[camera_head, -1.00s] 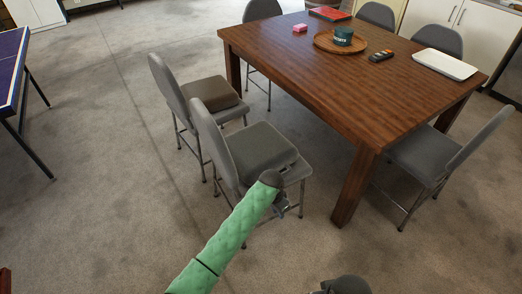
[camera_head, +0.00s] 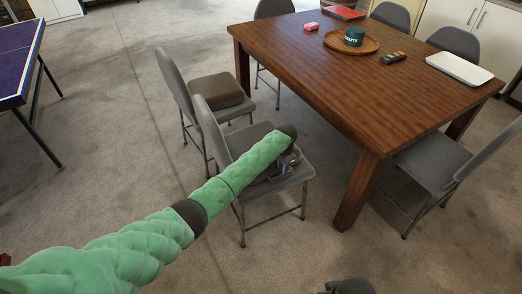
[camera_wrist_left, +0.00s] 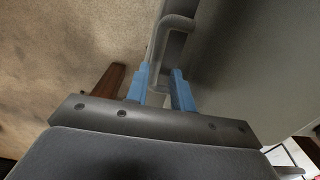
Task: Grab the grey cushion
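The grey cushion (camera_head: 248,133) lies on the seat of the nearest grey chair at the table's near left side. My forearm and wrist cross in front of it, hiding much of it. My left gripper (camera_head: 287,166) is at the cushion's near right side, low over the chair seat. In the left wrist view its two blue fingers (camera_wrist_left: 158,92) stand apart, with a grey tube of the chair (camera_wrist_left: 176,24) and a grey edge beyond them. I cannot tell whether the fingers touch the cushion.
The chair's backrest (camera_head: 213,135) rises left of the cushion. The wooden table (camera_head: 330,82) stands close to the right, its leg (camera_head: 358,190) nearby. Another chair with a brown-grey cushion (camera_head: 216,92) stands behind. Carpet (camera_head: 110,150) on the left is clear.

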